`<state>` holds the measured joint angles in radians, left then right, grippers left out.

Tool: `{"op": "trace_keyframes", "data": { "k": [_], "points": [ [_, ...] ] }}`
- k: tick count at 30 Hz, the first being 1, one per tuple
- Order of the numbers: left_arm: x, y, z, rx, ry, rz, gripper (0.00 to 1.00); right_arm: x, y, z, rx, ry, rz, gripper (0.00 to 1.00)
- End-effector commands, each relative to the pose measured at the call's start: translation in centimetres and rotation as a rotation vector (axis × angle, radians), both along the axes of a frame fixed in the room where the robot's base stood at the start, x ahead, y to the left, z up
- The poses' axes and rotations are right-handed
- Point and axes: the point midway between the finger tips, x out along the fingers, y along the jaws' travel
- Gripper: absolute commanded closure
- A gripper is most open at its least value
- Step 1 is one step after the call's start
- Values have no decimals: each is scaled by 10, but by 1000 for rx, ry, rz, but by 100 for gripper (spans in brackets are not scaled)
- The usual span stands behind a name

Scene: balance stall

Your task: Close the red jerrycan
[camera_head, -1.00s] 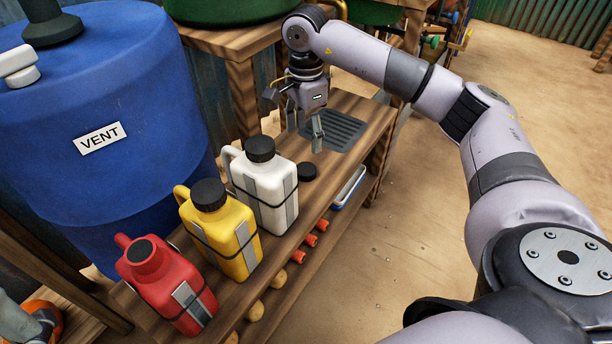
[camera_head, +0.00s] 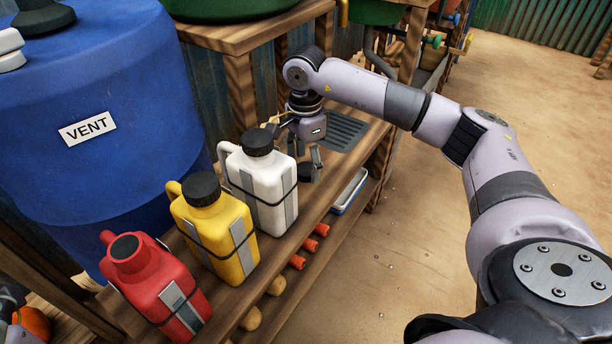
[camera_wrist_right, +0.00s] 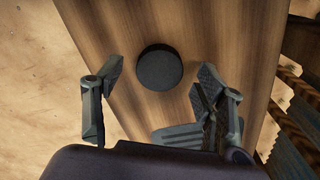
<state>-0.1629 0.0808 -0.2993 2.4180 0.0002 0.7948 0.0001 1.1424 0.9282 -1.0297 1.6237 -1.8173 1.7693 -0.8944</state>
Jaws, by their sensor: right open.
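The red jerrycan (camera_head: 152,280) stands at the near left end of the wooden bench, its dark round mouth (camera_head: 125,247) showing without a cap. A loose black cap (camera_head: 307,173) lies on the bench beyond the white jerrycan; it also shows in the right wrist view (camera_wrist_right: 159,68). My right gripper (camera_head: 298,158) is open and empty, close to this loose cap. In the right wrist view its fingers (camera_wrist_right: 157,103) are spread, with the cap ahead of the gap between them. My left gripper is not clearly in view.
The yellow jerrycan (camera_head: 221,245) and the white jerrycan (camera_head: 262,190), both capped in black, stand between the red one and my right gripper. A blue barrel (camera_head: 95,165) stands behind them. A dark ribbed mat (camera_head: 346,132) lies at the bench's far end.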

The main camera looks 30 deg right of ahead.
Motion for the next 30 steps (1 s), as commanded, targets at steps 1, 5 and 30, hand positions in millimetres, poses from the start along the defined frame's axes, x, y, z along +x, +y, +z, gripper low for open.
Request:
{"op": "trace_keyframes", "data": {
  "k": [1,5,30],
  "points": [
    [0,0,-1,1,-11,0,12,0,0,-9,0,0,-1,35],
    [1,-1,2,3,-19,1,12,0,0,-13,1,-1,-1,35],
    [1,-1,2,3,-17,0,12,0,0,-12,1,-1,0,70]
  ]
}}
